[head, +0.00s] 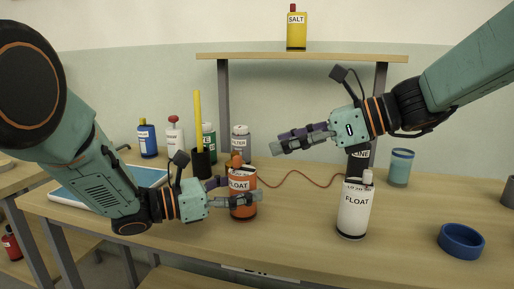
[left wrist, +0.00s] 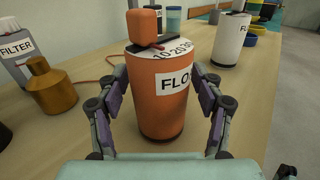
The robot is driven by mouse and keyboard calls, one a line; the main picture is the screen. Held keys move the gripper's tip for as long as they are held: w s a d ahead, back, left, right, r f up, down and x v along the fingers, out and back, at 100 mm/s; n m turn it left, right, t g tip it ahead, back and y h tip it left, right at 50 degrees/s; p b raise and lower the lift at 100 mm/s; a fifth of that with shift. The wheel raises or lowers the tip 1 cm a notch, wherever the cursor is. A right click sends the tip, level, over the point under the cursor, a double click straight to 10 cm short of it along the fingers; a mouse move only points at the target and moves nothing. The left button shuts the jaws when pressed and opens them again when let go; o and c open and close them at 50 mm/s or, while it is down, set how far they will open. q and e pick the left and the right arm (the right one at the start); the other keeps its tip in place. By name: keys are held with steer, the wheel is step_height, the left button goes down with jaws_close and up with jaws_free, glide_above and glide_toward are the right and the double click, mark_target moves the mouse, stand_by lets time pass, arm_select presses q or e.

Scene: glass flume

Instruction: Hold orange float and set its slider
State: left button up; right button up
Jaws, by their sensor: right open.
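The orange float (head: 241,208) is an upright can with a FLOAT label on the bench. It fills the middle of the left wrist view (left wrist: 160,108). My left gripper (head: 236,190) has one finger on each side of it, and its fingertips appear to touch its sides. On its top are a number scale and an orange slider block (left wrist: 145,26), which sits toward the left of the top in the left wrist view. My right gripper (head: 279,146) is open and empty in the air, above and right of the orange float.
A white float (head: 355,215) stands to the right, with a blue ring (head: 461,241) and a teal jar (head: 400,168) beyond. A dark cup (head: 201,163) with a yellow stick and several bottles stand behind left. A shelf (head: 300,56) holds a SALT bottle (head: 297,30). A red cord crosses the bench.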

arm_select(q)
steer(key=shift+o, duration=0.8)
steer(key=v, duration=1.2)
steer(key=shift+f, duration=0.1)
